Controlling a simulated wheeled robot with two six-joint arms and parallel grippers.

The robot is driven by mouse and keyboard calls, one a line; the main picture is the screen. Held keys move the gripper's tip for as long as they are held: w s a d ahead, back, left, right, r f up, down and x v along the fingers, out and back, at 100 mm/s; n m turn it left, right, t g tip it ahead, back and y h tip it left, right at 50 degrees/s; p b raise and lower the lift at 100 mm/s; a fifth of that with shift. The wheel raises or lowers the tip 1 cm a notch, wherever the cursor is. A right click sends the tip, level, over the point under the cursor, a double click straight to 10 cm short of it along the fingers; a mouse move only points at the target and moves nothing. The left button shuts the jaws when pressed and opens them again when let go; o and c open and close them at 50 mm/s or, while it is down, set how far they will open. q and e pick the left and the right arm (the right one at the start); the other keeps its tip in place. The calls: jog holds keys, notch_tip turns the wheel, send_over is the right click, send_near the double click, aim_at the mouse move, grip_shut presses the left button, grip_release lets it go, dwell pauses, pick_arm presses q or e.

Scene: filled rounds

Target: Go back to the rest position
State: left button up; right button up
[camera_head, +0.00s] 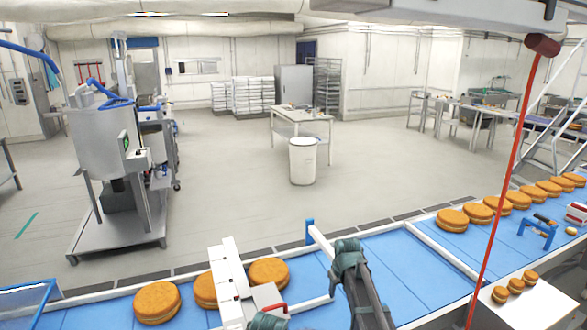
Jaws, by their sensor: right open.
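My right gripper (349,256) shows at the bottom middle, dark grey-green, over the blue conveyor belt (410,262). It is open, and I see nothing held in it. A second dark grey-green piece (268,320) shows at the bottom edge to its left. It may be part of my left gripper, but too little shows to tell its jaws. Orange-brown filled rounds lie on the belt. One round (157,302) is at the left, another (268,272) is left of my right gripper, and one more (205,290) is partly hidden by a white bracket.
The white bracket (227,275) crosses the belt left of my right gripper. A row of rounds (480,212) lies on the belt at the right. Small rounds (515,286) sit on a white surface at bottom right. A red pole (508,170) rises at right. Floor beyond is largely clear.

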pick_arm(q)
notch_tip(320, 180, down, 17)
jog(key=b, duration=1.4)
jog(key=shift+b, duration=0.3)
pick_arm(e)
jog(key=s+a+f+g, duration=0.1)
jog(key=s+a+f, duration=0.2)
jog(key=s+f, duration=0.3)
jog(key=s+a+f+g, duration=0.1)
jog(key=s+a+f, duration=0.3)
jog(key=s, duration=1.1)
jog(key=s+a+f+g+h, duration=0.1)
jog(key=s+a+f, duration=0.2)
jog(key=s+f, duration=0.5)
jog(key=s, duration=0.2)
jog(key=shift+s+a+m+g, duration=0.3)
jog(key=shift+s+a+g, duration=0.1)
